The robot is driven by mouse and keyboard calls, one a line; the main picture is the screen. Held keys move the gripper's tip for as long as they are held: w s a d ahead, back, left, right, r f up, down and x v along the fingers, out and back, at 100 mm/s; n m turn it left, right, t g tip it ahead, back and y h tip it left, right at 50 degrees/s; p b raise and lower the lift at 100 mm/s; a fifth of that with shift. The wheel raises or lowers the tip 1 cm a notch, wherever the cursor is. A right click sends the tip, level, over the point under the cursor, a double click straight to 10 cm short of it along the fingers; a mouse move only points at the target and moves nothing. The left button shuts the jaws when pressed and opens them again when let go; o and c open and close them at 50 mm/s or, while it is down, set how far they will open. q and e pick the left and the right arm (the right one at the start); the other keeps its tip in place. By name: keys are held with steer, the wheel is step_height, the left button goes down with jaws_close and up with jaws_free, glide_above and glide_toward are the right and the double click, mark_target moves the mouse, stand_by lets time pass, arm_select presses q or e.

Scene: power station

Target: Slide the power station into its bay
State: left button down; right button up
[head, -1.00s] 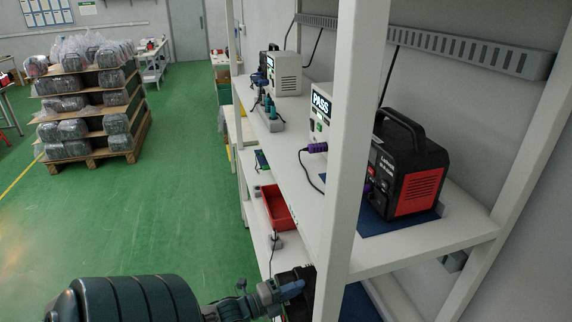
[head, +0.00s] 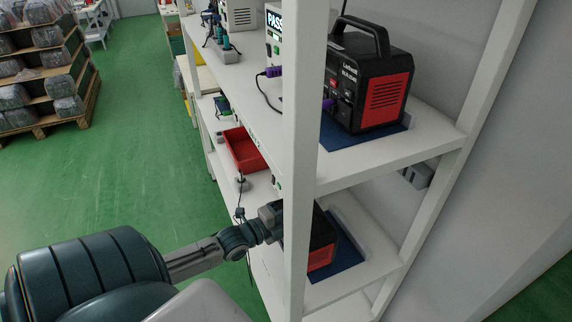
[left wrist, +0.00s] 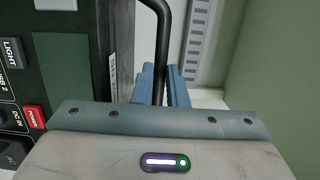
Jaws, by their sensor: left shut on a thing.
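A black and red power station (head: 324,242) is on the lower shelf, partly hidden by the white front post. A blue mat (head: 350,254) shows beside and under its right side. My left gripper (left wrist: 160,72) is shut on the station's black handle (left wrist: 163,35), with a blue finger on each side of the bar. In the head view my left arm reaches from the left to the station, and its fingertips are mostly hidden. The station's front panel (left wrist: 20,80) fills the left of the wrist view. My right gripper is not in view.
A second black and red power station (head: 368,85) stands on a blue mat on the upper shelf, near a PASS tester (head: 274,40). The white post (head: 302,130) stands close to my arm. A red bin (head: 243,150) lies further left.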

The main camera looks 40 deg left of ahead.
arm_select(q)
steer(key=shift+d+b+x, duration=0.2)
steer(key=shift+b+x, duration=0.6)
steer(key=shift+x, duration=0.1)
steer(key=shift+d+b+x, duration=0.15)
steer(key=shift+b+x, duration=0.7)
steer(key=shift+x, duration=0.05)
steer(key=shift+d+b+x, duration=0.2)
steer(key=shift+b+x, duration=0.6)
steer(key=shift+x, duration=0.1)
steer(key=shift+w+d+r+b, duration=0.15)
steer(key=shift+w+d+b, duration=0.1)
steer(key=shift+w+b, duration=0.35)
steer(key=shift+b+x, duration=0.7)
steer(key=shift+x, duration=0.15)
steer(key=f+b, duration=0.2)
steer(key=b, duration=0.1)
steer(key=shift+w+d, duration=0.35)
steer(key=shift+w, duration=0.05)
steer(key=shift+f+b, duration=0.45)
steer(key=shift+b, duration=0.2)
